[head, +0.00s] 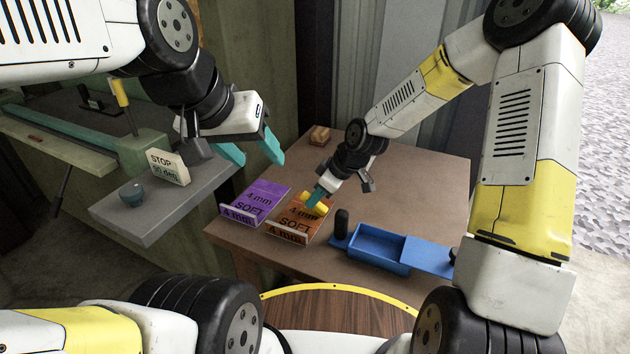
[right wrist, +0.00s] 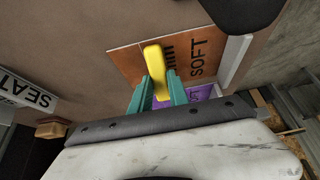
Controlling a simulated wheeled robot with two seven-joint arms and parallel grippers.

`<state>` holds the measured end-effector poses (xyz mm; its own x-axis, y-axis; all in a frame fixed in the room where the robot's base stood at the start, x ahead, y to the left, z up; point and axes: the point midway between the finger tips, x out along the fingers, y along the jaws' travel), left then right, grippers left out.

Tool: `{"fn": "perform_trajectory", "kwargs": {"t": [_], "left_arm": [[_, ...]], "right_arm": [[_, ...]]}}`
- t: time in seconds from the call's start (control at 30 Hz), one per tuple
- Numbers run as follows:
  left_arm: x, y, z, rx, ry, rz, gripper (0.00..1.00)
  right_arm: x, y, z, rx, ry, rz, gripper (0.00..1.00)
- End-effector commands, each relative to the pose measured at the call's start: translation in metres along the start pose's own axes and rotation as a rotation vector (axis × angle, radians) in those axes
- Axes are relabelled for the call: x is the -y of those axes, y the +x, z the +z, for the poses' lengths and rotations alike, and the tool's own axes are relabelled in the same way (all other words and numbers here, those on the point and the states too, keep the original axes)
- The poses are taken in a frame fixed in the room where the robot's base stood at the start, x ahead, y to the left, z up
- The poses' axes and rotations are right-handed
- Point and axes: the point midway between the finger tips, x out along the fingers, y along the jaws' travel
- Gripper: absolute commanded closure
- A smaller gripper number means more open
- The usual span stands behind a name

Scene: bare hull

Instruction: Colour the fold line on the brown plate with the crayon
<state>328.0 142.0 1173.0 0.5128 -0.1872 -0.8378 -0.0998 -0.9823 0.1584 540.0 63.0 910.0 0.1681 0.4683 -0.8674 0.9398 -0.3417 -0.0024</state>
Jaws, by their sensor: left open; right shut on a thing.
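The brown plate (head: 306,229), lettered "4 mm SOFT", lies on the brown table; it also shows in the right wrist view (right wrist: 127,64). My right gripper (head: 320,197) is shut on a yellow crayon (head: 319,208), over the brown plate's far part. In the right wrist view, the crayon (right wrist: 157,60) sticks out between the teal fingers (right wrist: 161,92) across the plate. I cannot tell whether its tip touches the plate. My left gripper (head: 250,153) is open and empty, in the air left of the table.
A purple plate (head: 262,196) lies left of the brown one. A blue tray (head: 378,260) and a dark upright cylinder (head: 341,222) stand at the right. A wooden block (head: 319,135) sits at the back. A grey bench with a "STOP" block (head: 168,167) is at the left.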

Motion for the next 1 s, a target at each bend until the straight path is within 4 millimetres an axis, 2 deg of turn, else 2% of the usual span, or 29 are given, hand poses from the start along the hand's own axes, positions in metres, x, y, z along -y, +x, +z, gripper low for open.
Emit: {"fn": "perform_trajectory", "kwargs": {"t": [0.27,1.0], "left_arm": [[0.000,0.000,0.000,0.000,0.000,0.000,0.46],[0.000,0.000,0.000,0.000,0.000,0.000,0.46]], "right_arm": [[0.000,0.003,-0.003,-0.001,-0.002,0.000,1.00],[0.001,0.023,-0.036,-0.001,-0.002,-0.002,1.00]]}}
